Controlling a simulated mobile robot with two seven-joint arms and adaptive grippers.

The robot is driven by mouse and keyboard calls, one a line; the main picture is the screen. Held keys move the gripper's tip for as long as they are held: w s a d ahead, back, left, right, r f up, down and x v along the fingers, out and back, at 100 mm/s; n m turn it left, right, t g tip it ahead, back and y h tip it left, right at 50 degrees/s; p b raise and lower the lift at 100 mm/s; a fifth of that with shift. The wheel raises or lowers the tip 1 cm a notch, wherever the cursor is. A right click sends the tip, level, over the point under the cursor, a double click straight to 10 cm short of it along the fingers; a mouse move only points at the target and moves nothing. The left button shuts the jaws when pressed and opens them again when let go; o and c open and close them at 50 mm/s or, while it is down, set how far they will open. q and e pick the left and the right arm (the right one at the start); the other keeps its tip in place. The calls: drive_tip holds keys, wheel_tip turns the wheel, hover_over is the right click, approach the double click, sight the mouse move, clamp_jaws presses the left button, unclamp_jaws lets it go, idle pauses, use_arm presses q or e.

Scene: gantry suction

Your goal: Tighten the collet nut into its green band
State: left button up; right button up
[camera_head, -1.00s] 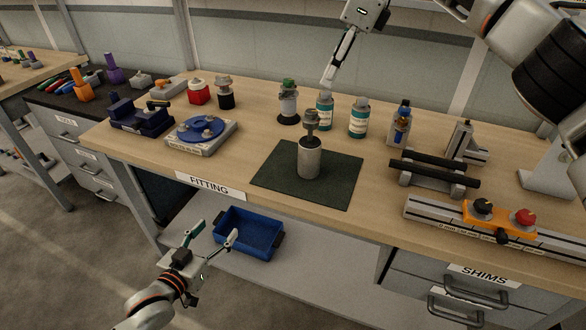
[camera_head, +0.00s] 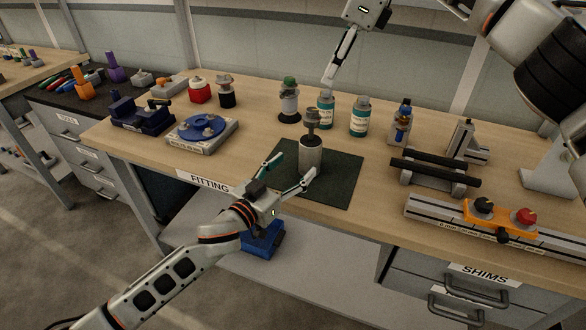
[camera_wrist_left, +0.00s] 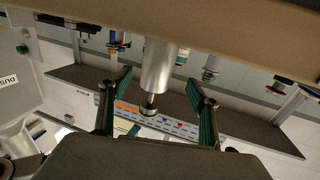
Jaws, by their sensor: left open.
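A grey metal cylinder (camera_head: 311,156) stands upright on the dark green mat (camera_head: 342,185), with a collet-like metal piece (camera_head: 312,121) on top. I cannot make out a green band on it. My left gripper (camera_head: 292,167) is open and empty at the mat's front edge, just in front and left of the cylinder. In the left wrist view, which looks upside down, the cylinder (camera_wrist_left: 156,66) and its metal top (camera_wrist_left: 148,107) show between the spread fingers (camera_wrist_left: 154,108), with no visible contact. My right gripper (camera_head: 335,72) hangs above the teal-labelled bottles; its finger opening is unclear.
Behind the mat stand a green-topped part (camera_head: 289,97) and teal-labelled bottles (camera_head: 360,117). A blue round fixture (camera_head: 203,134) is at left, black bars (camera_head: 434,172) at right. A blue bin (camera_head: 262,243) below is partly hidden by my left arm.

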sight(310, 153)
use_arm(q)
drive_tip(key=shift+w+d, duration=0.15)
drive_tip(key=shift+d, duration=0.2)
drive_tip(key=x, duration=0.7)
drive_tip(key=shift+w, duration=0.2)
drive_tip(key=c, duration=0.4)
drive_tip(key=shift+o, duration=0.2)
clamp_jaws()
